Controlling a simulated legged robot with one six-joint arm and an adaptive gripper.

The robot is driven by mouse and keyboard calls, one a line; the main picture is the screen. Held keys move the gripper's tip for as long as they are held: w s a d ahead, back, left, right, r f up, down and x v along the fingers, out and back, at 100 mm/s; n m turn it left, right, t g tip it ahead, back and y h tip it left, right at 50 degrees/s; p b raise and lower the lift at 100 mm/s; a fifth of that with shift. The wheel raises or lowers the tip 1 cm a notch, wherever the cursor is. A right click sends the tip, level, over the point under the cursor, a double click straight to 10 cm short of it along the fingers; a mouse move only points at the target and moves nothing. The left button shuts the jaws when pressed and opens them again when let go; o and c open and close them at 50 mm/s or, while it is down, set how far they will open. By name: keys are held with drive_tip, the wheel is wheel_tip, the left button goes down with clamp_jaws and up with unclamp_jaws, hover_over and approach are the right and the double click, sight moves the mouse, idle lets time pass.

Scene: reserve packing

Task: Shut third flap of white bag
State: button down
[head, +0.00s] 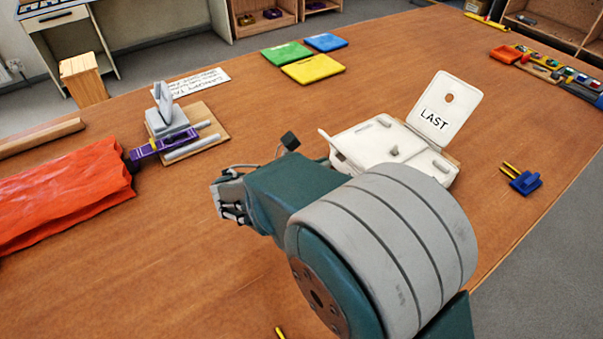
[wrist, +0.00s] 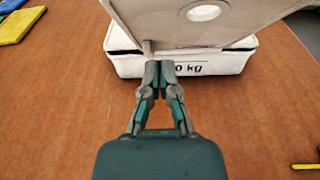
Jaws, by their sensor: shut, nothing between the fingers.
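The white bag (head: 370,150) stands on the table, with panels lying flat on its top. Its flap marked LAST (head: 444,108) stands up at the far right side. Another flap is raised at the left side and shows nearly edge-on (head: 325,146). In the wrist view this raised flap (wrist: 245,18), with a round hole, leans outward above the bag's lettered side (wrist: 125,66). My gripper (wrist: 158,66) is shut and empty just below the flap's lower edge, close to a small peg. I cannot tell whether it touches. In the head view, my arm hides the bag's near part.
Green (head: 287,54), blue (head: 326,42) and yellow (head: 313,68) mats lie behind. A purple clamp fixture (head: 165,143) and a red bag (head: 65,193) are at left. A blue pronged piece (head: 525,182) lies at right.

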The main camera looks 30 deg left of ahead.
drive_tip(key=shift+w+d+r, duration=0.4)
drive_tip(key=shift+w+r, duration=0.2)
drive_tip(key=shift+w, duration=0.2)
